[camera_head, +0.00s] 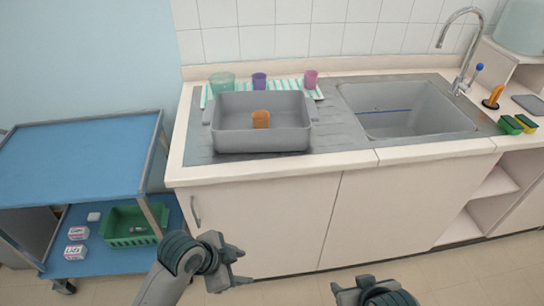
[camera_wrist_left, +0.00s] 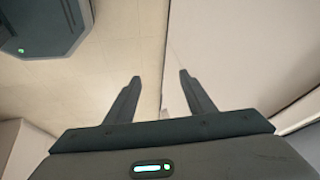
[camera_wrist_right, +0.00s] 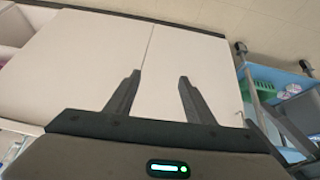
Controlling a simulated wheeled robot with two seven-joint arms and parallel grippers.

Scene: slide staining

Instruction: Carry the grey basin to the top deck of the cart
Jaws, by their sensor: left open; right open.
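The grey basin (camera_head: 262,138) sits on the grey drainboard left of the sink, with an orange cup (camera_head: 261,119) inside it. It has a handle at each end. The cart stands at the left, and its blue top deck (camera_head: 75,155) is empty. My left gripper (camera_head: 238,268) is open and empty in front of the cabinet, below the counter; its fingers also show in the left wrist view (camera_wrist_left: 160,88). My right gripper (camera_head: 350,288) is open and empty, low at the bottom of the head view; its fingers also show in the right wrist view (camera_wrist_right: 158,90).
A striped cloth (camera_head: 290,84) behind the basin bears a green cup (camera_head: 222,82) and two purple or pink cups. The sink (camera_head: 410,110) and tap (camera_head: 458,50) are to the right. The cart's lower deck holds a green basket (camera_head: 130,226) and small boxes. Sponges (camera_head: 517,125) lie far right.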

